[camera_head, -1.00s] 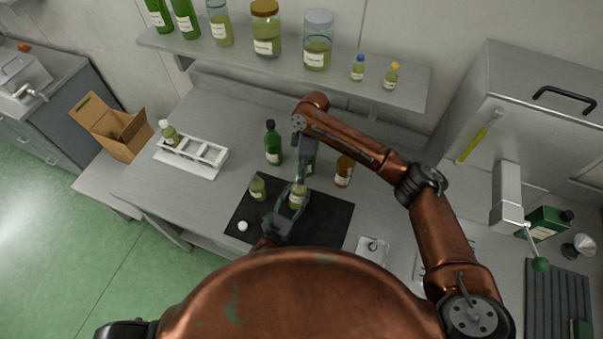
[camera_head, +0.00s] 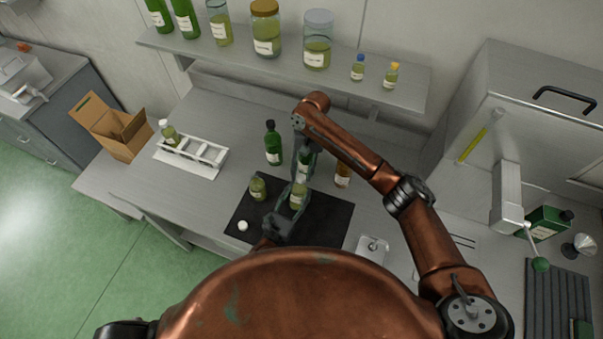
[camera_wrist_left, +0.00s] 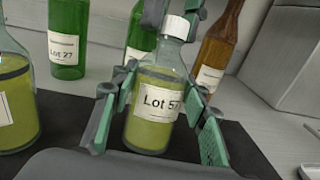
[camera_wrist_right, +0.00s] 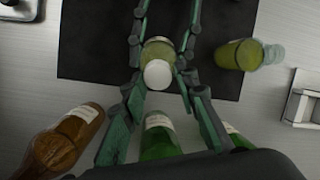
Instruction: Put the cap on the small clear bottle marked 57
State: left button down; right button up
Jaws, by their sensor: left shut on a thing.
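The small clear bottle marked 57 (camera_head: 298,198) stands upright on the dark mat (camera_head: 325,222) with yellow-green liquid inside. Its label reads Lot 57 in the left wrist view (camera_wrist_left: 160,103). My left gripper (camera_wrist_left: 155,110) is shut around its body. A white cap (camera_wrist_left: 176,26) sits on the bottle's mouth; it shows from above in the right wrist view (camera_wrist_right: 158,74). Whether it is fully seated I cannot tell. My right gripper (camera_wrist_right: 160,88) is open, its fingers on either side of the cap with gaps.
A similar uncapped bottle (camera_head: 257,188) and a loose white cap (camera_head: 243,226) are on the mat's left side. Green bottles (camera_head: 273,143) and a brown bottle (camera_head: 343,172) stand behind. A white rack (camera_head: 192,155) is at left, and a shelf (camera_head: 345,77) is above.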

pick_arm(q)
jog(key=shift+w+a+r, duration=0.1)
pick_arm(e)
jog(key=o, duration=0.3)
jog(key=shift+s, duration=0.1)
jog(key=shift+v, duration=2.25)
jog(key=shift+c, duration=0.4)
jog(key=r+n, duration=0.1)
jog(key=n, duration=0.5)
jog(key=r+n, duration=0.1)
jog(key=n, duration=0.4)
jog(key=w+r+n, duration=0.1)
jog(key=n, duration=0.5)
jog(key=shift+d+r+n, duration=0.15)
jog(key=shift+d+n, duration=0.15)
